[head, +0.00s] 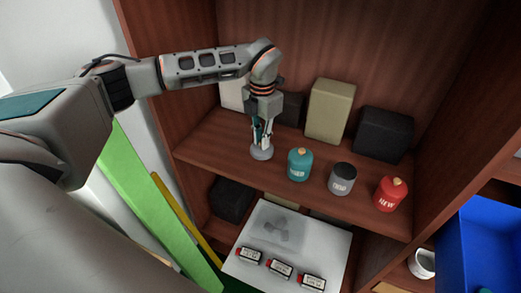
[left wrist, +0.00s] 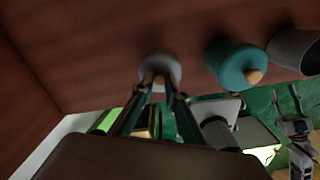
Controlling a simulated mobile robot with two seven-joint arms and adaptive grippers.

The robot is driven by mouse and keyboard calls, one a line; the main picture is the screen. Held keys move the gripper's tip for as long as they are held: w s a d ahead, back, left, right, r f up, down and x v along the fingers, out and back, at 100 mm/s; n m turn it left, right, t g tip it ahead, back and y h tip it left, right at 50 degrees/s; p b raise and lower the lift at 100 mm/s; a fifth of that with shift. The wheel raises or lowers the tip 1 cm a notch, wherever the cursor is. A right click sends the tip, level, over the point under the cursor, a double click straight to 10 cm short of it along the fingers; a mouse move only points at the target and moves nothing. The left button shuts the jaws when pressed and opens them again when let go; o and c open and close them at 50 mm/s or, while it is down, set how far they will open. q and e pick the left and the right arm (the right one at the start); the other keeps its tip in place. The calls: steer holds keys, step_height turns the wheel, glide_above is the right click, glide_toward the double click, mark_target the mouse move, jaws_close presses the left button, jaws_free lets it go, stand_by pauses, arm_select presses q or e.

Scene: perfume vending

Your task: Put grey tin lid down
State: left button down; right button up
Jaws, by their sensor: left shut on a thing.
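My left gripper (head: 261,141) reaches down to the upper shelf, left of the row of tins. It is shut on the grey tin lid (head: 261,154), a small round grey disc at the shelf surface; I cannot tell whether it touches the shelf. In the left wrist view the fingers (left wrist: 160,87) pinch the knob of the lid (left wrist: 160,64). The grey tin (head: 342,182) stands upright on the shelf without a lid on it, between the teal tin (head: 299,166) and the red tin (head: 390,196).
Behind the tins stand a beige box (head: 329,111) and a black box (head: 383,135). Below is a white board (head: 305,237) with several small labelled boxes. A blue bin (head: 480,235) is at the right. The cabinet side wall (head: 178,75) is left of the gripper.

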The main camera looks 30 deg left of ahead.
arm_select(q)
steer(key=shift+f, duration=2.45)
arm_select(e)
steer(key=shift+s+d+f, duration=0.1)
steer(key=shift+s+f, duration=0.15)
steer(key=shift+s, duration=0.05)
arm_select(q)
steer(key=shift+f, duration=0.15)
steer(key=c, duration=2)
jaws_free()
arm_select(e)
steer(key=shift+w+r, duration=0.1)
arm_select(q)
steer(key=shift+r+p, duration=0.25)
steer(key=shift+p, duration=0.05)
step_height(320, 180, up, 11)
steer(key=shift+b, duration=0.75)
steer(key=shift+r, duration=0.45)
arm_select(e)
steer(key=shift+w+a+r+y, duration=0.1)
steer(key=shift+w+a+y, duration=0.05)
steer(key=shift+a, duration=0.25)
steer(key=shift+w+a+r+y, duration=0.1)
steer(key=shift+w+a+y, duration=0.05)
steer(key=shift+a, duration=0.25)
steer(key=shift+d, duration=0.2)
